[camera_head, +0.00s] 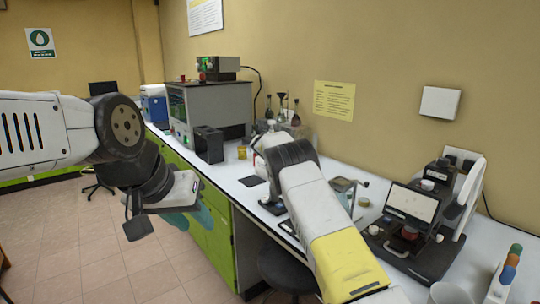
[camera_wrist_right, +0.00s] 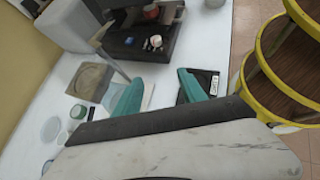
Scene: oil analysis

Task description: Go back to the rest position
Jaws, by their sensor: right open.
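My left arm comes in from the left in the head view, and its gripper (camera_head: 188,217) hangs in front of the green cabinet doors, off the bench. Its teal fingers overlap, so the gap between them cannot be told. My right arm reaches from the bottom right over the bench, and its forearm hides its gripper in the head view. In the right wrist view my right gripper (camera_wrist_right: 158,86) has its two teal fingers apart, with nothing between them, above the white bench top. I see no held object.
The white bench (camera_head: 225,173) runs along the wall. A screened instrument (camera_head: 411,203) stands right of my right arm, and coloured-cap bottles (camera_head: 510,262) stand at the right edge. A large grey machine (camera_head: 215,103) is farther back. A stool (camera_head: 287,270) is below the bench.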

